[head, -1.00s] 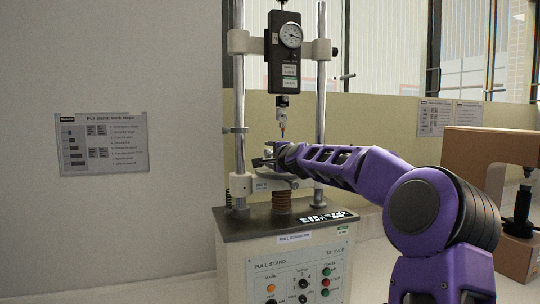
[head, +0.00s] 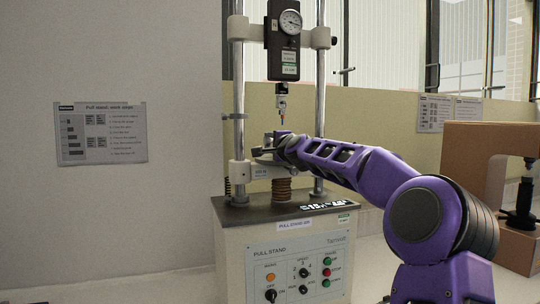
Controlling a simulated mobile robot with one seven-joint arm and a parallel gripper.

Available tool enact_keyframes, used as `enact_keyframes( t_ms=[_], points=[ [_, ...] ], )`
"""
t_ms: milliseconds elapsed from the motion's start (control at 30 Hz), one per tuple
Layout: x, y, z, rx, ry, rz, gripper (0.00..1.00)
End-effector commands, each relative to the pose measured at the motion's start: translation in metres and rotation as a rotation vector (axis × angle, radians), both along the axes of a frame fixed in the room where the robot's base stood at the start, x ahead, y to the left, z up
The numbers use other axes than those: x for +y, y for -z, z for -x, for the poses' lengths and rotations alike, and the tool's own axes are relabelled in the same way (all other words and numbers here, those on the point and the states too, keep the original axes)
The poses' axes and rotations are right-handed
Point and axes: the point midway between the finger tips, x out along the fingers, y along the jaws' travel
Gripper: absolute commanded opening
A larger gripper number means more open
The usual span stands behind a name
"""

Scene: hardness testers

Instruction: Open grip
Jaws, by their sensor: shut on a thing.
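The pull stand (head: 281,217) is a grey bench unit with two upright columns. A black force gauge (head: 284,50) with a round dial hangs between them, with a small fitting (head: 281,103) below it. The lower grip (head: 264,171) is a pale block above a brown bellows (head: 281,189). My gripper (head: 266,150) reaches in from the right on my purple arm and is shut on part of the grip. The fingers and the piece between them are small and partly hidden by my wrist, so its shape is unclear.
The front panel (head: 299,268) of the stand carries knobs and coloured buttons. A printed work-steps sheet (head: 102,133) is on the left wall. A brown machine (head: 473,160) stands at the right behind my arm. The columns flank my gripper closely.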

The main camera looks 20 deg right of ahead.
Motion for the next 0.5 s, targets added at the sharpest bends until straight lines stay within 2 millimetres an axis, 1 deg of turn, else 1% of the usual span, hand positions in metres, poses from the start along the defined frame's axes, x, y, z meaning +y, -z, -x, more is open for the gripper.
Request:
enact_keyframes(
  t_ms=[33,100,500],
  points=[
    [0.0017,0.0102,-0.0007,-0.017,-0.004,-0.002,0.00],
    [0.0017,0.0134,-0.0023,-0.047,-0.006,-0.003,0.00],
    [0.0028,0.0069,-0.0004,-0.153,-0.007,-0.002,0.00]
  ],
)
